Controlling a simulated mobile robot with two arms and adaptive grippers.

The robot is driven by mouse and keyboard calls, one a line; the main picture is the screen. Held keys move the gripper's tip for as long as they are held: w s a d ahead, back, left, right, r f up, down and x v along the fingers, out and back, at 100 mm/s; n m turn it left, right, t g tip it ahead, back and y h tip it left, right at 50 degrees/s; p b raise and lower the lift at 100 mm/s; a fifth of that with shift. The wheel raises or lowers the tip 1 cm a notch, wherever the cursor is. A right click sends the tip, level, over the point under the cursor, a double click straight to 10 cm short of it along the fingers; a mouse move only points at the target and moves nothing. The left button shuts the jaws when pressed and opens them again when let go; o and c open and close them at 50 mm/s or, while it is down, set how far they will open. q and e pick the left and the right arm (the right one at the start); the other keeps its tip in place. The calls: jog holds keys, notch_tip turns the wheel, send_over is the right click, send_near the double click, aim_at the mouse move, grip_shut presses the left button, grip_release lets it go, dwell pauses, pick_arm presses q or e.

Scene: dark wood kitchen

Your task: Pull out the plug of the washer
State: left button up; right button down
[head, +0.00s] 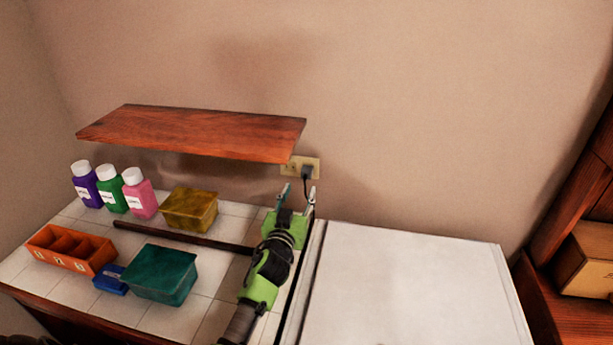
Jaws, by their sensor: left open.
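The black plug (306,173) sits in the right half of a pale yellow wall outlet (290,166), just under the right end of the wooden shelf. A short dark cord hangs down from it behind my gripper. My left gripper (299,194) is open just below and in front of the plug, with its fingers pointing up toward the wall. The fingers look apart from the plug, though the gap in depth is hard to judge. The white washer top (410,285) is to the right of my arm. My right gripper is not in view.
A wooden shelf (195,132) overhangs the tiled counter (210,312). On the counter are purple (86,188), green (112,192) and pink (140,197) bottles, a yellow box (189,209), a teal box (160,274), a blue item (110,280) and an orange tray (70,249). The washer top is clear.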

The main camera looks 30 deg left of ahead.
aim_at(306, 176)
pick_arm(q)
jog(key=shift+w, duration=0.1)
jog(key=b+x, duration=0.3)
jog(key=x, duration=0.4)
jog(key=shift+w+a+f, duration=0.15)
jog(key=shift+w, duration=0.15)
jog(key=shift+w+a+b, duration=0.15)
jog(key=shift+w+b, duration=0.3)
jog(key=shift+w, duration=0.15)
dwell(0.6)
grip_shut()
jog(key=shift+s, duration=0.2)
